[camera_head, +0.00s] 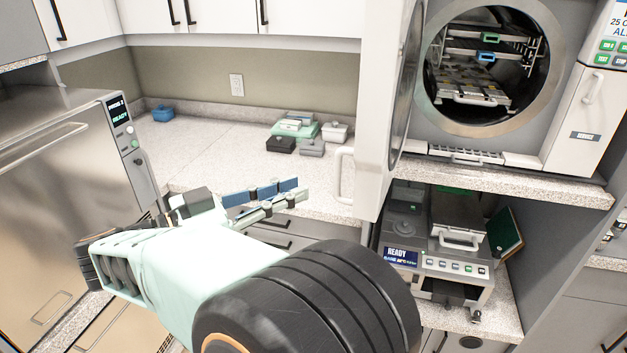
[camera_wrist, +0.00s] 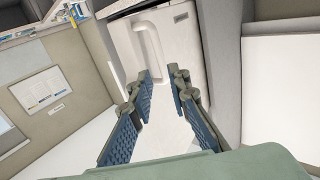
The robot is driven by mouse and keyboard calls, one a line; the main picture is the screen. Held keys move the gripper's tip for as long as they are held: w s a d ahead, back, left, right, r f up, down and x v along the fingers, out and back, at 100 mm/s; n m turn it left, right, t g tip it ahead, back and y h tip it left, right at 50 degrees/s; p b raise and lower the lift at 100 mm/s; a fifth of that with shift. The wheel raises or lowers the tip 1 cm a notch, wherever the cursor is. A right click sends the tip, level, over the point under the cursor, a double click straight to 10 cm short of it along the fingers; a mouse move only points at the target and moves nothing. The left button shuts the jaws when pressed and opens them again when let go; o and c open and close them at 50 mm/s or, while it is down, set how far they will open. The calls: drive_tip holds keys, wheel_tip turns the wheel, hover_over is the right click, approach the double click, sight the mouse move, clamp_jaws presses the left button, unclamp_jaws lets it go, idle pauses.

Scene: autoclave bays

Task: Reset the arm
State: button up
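My arm reaches forward across the lower middle of the head view, and my gripper (camera_head: 298,190) is held in front of the counter edge. In the wrist view my gripper (camera_wrist: 163,80) shows two blue-padded fingers with a clear gap between them. Nothing is held in the gap. Beyond the fingertips, the wrist view shows the white autoclave door (camera_wrist: 178,50) with its handle. In the head view the open autoclave door (camera_head: 378,120) stands to the right of my gripper, with a gap between them.
The open round autoclave chamber (camera_head: 490,70) holds racks and trays. A smaller sterilizer (camera_head: 440,250) sits on the shelf below. Several small cases (camera_head: 298,130) and a blue container (camera_head: 163,113) stand on the back counter (camera_head: 210,155). A steel washer (camera_head: 60,190) is at left.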

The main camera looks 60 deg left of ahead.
drive_tip(key=shift+s, duration=0.9)
drive_tip(key=shift+w, duration=0.15)
